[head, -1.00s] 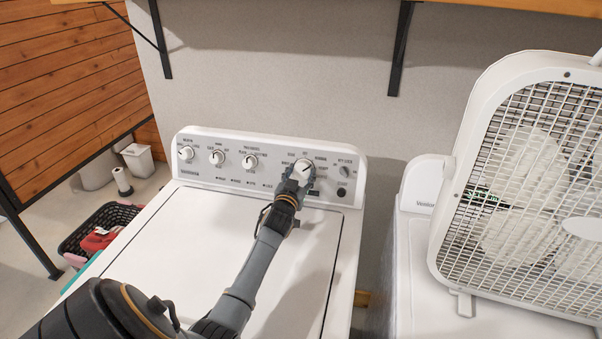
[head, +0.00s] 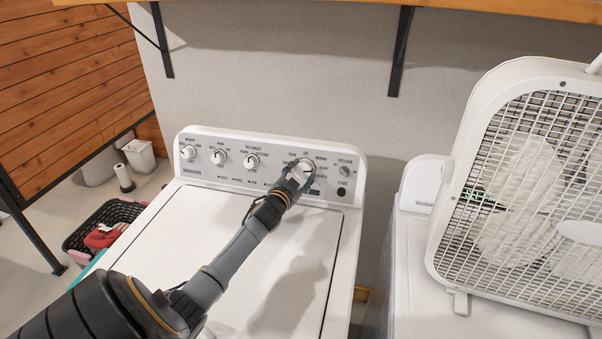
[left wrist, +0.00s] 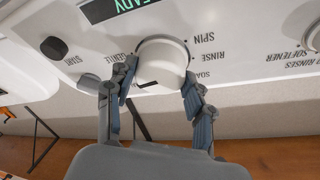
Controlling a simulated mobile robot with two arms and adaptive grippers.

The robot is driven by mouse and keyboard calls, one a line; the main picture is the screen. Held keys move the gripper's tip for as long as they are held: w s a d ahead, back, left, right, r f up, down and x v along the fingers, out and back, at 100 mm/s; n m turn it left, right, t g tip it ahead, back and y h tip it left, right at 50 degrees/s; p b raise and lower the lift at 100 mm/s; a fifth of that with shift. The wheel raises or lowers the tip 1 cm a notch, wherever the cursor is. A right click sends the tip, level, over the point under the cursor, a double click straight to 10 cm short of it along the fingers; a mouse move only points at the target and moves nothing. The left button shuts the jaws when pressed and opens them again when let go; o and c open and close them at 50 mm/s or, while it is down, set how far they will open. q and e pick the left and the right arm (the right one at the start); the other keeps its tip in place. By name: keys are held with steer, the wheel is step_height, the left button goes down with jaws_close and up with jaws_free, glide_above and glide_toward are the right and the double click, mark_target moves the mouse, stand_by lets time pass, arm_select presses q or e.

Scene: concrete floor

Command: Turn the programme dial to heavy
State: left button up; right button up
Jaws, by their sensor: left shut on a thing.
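The programme dial (head: 305,166) is a round white knob on the right half of the washer's back panel (head: 230,172). In the left wrist view the dial (left wrist: 160,62) fills the space between the fingers and has a dark mark near its lower edge. Labels GENTLE, SPIN, RINSE and part of SOAK are legible around it; I cannot read a heavy label. My left gripper (head: 299,174) is shut on the dial, one finger on each side, as the left wrist view of the gripper (left wrist: 158,74) shows. My right gripper is not in view.
Three smaller knobs (head: 220,157) sit on the panel's left, and a start button (head: 341,191) sits right of the dial. A white box fan (head: 461,240) stands on the machine to the right. A dark basket (head: 80,234) is on the floor at left. A wooden shelf (head: 480,14) hangs above.

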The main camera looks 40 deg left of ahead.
arm_select(q)
steer(key=shift+f, duration=0.1)
steer(key=o, duration=1.2)
steer(key=shift+c, duration=0.2)
steer(key=v, duration=1.2)
